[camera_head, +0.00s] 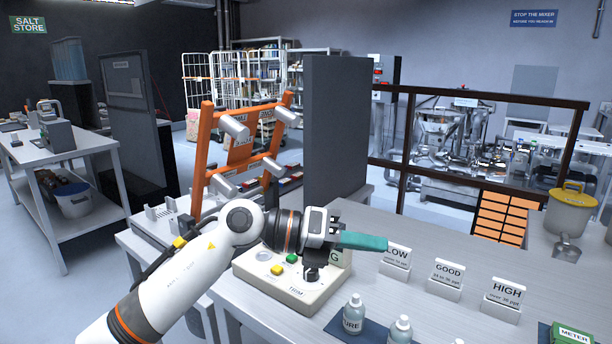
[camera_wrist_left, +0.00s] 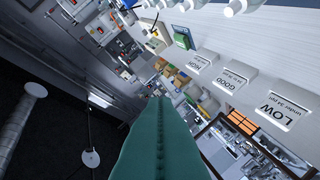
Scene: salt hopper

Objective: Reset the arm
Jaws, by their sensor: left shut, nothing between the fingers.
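My left arm (camera_head: 190,268) reaches in from the lower left in the head view. Its left gripper (camera_head: 383,243) has teal fingers, shut with nothing between them. They point right, above the bench and close to the LOW card (camera_head: 397,256) in the picture. The shut fingers also fill the lower middle of the left wrist view (camera_wrist_left: 158,105). Below the wrist is a cream control box (camera_head: 262,277) with a yellow button, a green button and a black knob. The wrist hides part of a sign behind it. My right gripper does not show.
The GOOD card (camera_head: 447,272) and HIGH card (camera_head: 507,293) stand to the right. Bottles (camera_head: 353,314) stand on a dark mat in front, with a green METER box (camera_head: 572,334) at lower right. A tall grey panel (camera_head: 335,130) and orange rack (camera_head: 240,150) rise behind my arm.

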